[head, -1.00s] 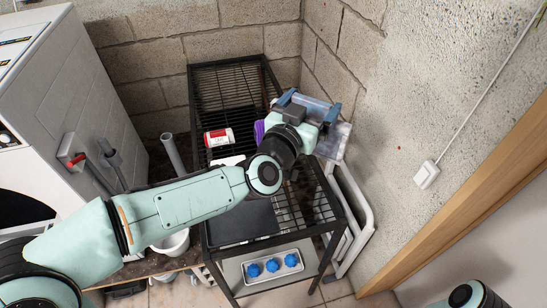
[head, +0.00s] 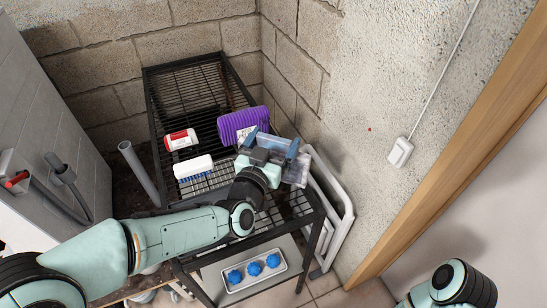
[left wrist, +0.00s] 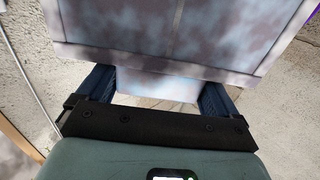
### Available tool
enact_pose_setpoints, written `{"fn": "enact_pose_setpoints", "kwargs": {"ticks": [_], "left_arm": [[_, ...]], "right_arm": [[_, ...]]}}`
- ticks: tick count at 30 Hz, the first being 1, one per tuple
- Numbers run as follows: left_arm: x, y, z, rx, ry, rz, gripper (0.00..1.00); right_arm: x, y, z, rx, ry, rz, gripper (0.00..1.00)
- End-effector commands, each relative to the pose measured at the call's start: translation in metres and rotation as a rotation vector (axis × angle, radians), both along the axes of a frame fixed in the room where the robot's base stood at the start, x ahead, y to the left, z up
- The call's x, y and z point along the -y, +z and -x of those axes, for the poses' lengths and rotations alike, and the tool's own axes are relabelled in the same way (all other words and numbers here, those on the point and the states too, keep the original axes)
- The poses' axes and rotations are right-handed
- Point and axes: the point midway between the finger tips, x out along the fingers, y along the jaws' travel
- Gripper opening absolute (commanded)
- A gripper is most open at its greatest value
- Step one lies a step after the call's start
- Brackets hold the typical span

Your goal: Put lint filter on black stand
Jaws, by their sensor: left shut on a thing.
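My left gripper (head: 273,148) is shut on the lint filter (head: 296,172), a flat, greyish, translucent panel. It is held at the right edge of the black stand (head: 185,95), a tall black metal frame with a wire-grid top. I cannot tell whether the filter touches the stand. In the left wrist view the filter (left wrist: 180,30) fills the upper middle, between the two blue fingers of the gripper (left wrist: 158,88). My left arm hides the front part of the stand's top. My right gripper is out of view; only part of my right arm shows at lower right.
A tray with blue balls (head: 253,270) sits low at the front. A white folded frame (head: 335,215) leans by the right wall. The stand's back is clear.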

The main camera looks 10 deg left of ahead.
Motion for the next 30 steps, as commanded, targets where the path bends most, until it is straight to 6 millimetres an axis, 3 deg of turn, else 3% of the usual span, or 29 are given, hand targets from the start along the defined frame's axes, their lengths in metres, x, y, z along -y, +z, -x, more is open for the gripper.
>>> {"fn": "enact_pose_setpoints", "kwargs": {"ticks": [3,7,22,23,30], "left_arm": [[0.000,-0.027,0.000,-0.008,-0.001,-0.003,0.57],[-0.001,-0.044,0.000,-0.004,0.001,-0.002,0.57],[0.000,-0.050,0.000,-0.002,0.000,0.000,0.57],[0.000,-0.050,0.000,-0.003,0.000,-0.001,1.00],[0.000,-0.049,0.000,-0.003,0.000,-0.001,1.00]], "right_arm": [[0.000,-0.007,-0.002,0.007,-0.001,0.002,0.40],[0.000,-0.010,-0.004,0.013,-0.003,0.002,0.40],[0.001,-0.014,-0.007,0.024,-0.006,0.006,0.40],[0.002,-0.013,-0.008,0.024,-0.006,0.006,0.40],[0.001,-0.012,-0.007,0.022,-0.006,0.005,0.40]]}}
